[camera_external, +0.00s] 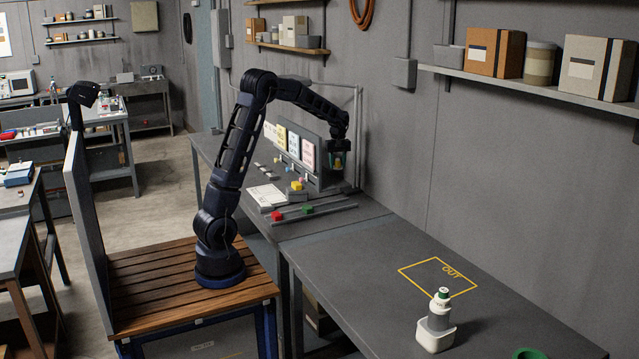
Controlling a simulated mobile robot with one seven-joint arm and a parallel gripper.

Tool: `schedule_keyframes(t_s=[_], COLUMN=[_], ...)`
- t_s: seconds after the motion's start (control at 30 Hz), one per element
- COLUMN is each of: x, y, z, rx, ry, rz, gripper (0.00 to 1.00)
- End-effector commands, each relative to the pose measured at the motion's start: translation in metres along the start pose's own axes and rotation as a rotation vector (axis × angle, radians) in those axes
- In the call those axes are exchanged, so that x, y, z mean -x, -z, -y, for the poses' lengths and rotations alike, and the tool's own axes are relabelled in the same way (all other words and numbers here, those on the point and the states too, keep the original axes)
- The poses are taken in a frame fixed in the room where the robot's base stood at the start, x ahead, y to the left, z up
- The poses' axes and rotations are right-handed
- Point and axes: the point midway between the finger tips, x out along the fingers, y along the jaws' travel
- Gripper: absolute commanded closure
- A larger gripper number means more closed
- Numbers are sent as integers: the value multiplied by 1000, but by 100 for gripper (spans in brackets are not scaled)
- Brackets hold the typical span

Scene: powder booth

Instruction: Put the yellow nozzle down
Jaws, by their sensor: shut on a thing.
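My gripper (338,150) is at the end of my outstretched arm, above the right part of the far table near the back panel. It is shut on a small yellow piece, the yellow nozzle (338,161), and holds it above the table top. The fingers partly hide the nozzle and it is small here, so its exact shape is unclear. Another small yellow piece (297,185) is on the table below and to the left of my gripper.
A red block (277,215) and a green block (308,209) sit by a rail at the front. An upright panel with coloured cards (293,147) stands behind. The near table has a yellow "OUT" outline (404,270), a white-and-grey device (437,336) and a green ring (530,353).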

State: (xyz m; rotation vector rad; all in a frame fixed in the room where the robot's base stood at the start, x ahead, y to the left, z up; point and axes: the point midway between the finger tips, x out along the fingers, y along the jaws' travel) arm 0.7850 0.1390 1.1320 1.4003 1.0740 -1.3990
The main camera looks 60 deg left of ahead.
Motion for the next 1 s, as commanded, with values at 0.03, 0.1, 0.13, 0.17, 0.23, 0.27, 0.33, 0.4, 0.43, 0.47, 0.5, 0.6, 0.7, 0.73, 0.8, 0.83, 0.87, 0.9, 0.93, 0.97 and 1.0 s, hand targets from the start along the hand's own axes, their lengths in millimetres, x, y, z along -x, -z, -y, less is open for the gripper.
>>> schedule_keyframes(t_s=[0.03, 0.1, 0.13, 0.17, 0.23, 0.27, 0.33, 0.4, 0.43, 0.47, 0.5, 0.6, 0.7, 0.73, 0.8, 0.83, 0.87, 0.9, 0.93, 0.97, 1.0], x=[-10, -24, -31, -38, -53, -59, -75, -90, -96, -103, -111, -129, -141, -143, -146, -148, -149, -151, -153, -156, -160], y=[0, 0, 0, 0, 0, 0, 0, 0, 0, 0, 0, 0, 1, 1, 0, 0, 0, 0, 0, 0, 0], z=[1, 1, 1, 1, 1, 1, 1, 1, 1, 1, 1, 1, 1, 1, 1, 1, 1, 1, 1, 1, 1], rx=[0, 1, 1, 1, 1, 1, 0, 0, 0, 0, 0, 0, 0, 0, 0, 0, 0, 0, 0, 0, 0], ry=[4, 4, 5, 4, 4, 4, 5, 4, 4, 4, 4, 4, 2, 1, 1, 1, 1, 2, 2, 2, 2], rz=[3, 2, 3, 3, 2, 2, 2, 2, 3, 3, 3, 2, 1, 1, 1, 1, 1, 1, 1, 2, 2], gripper=[82, 82, 82, 82, 82, 82, 82, 82, 82, 82, 82, 82, 82, 82, 82, 82, 82, 82, 82, 82, 82])
